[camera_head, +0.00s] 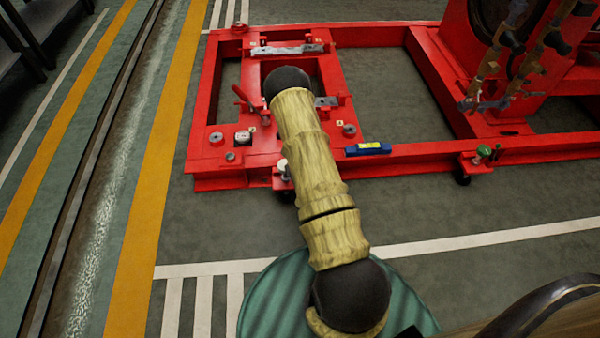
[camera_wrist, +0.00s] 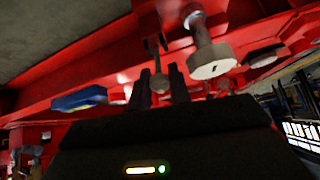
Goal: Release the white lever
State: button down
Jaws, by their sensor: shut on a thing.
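The white lever (camera_head: 283,165) shows its pale round knob at the near edge of the red frame, just left of my arm in the head view. In the wrist view, my gripper (camera_wrist: 158,82) has its two dark fingers close together, shut on the white lever. A narrow, shaded, greyish piece of the lever (camera_wrist: 155,52) shows at and above the fingertips. The part between the fingers is mostly hidden. My arm hides the gripper in the head view.
The red base frame (camera_head: 230,180) surrounds the grip. A blue spirit level (camera_head: 368,148) lies right of my arm. A green-knobbed fitting (camera_head: 484,151) sits farther right. A pale post with a round disc (camera_wrist: 213,66) stands close right of the fingers. Open floor lies in front.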

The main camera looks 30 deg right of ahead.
jog(key=c, duration=1.6)
grip_release()
jog(key=p+v, duration=0.7)
jog(key=v, duration=1)
jog(key=shift+s+a+r, duration=0.1)
jog(key=shift+s+r, duration=0.05)
